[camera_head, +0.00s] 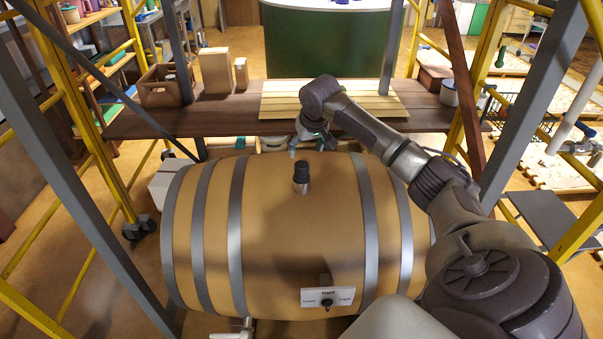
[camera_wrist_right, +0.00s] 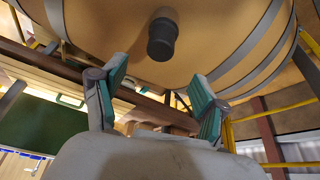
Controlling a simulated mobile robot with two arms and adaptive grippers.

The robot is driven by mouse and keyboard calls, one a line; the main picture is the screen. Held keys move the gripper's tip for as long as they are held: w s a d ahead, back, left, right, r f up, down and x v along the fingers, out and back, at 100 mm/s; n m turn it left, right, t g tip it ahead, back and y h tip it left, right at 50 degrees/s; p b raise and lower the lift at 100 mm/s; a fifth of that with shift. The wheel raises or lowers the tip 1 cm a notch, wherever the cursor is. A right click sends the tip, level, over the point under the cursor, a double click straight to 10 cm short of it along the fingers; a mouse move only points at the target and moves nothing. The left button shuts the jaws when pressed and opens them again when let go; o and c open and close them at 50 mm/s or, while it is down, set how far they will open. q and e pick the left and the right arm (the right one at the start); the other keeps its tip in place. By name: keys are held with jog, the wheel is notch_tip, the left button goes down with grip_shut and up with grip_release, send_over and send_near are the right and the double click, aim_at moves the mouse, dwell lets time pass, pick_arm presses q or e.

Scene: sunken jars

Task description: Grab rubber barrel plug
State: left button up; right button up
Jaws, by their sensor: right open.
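The black rubber plug (camera_head: 302,171) stands upright on top of the wooden barrel (camera_head: 275,240), seated in a light metal-coloured collar. It also shows in the right wrist view (camera_wrist_right: 162,40), ahead of the fingers. My right gripper (camera_head: 310,141) is behind the plug in the head view, apart from it. In the right wrist view my right gripper (camera_wrist_right: 158,88) has its two green-padded fingers spread, with nothing between them. My left gripper is in neither view.
Yellow and grey frame posts flank the barrel. A small white sign plate (camera_head: 340,297) is on its front.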

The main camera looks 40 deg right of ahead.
aim_at(302, 164)
jog(key=p+x, duration=0.1)
jog(key=x, duration=0.8)
jog(key=shift+w+f, duration=0.25)
jog(key=shift+f, duration=0.05)
jog(key=c, duration=1.3)
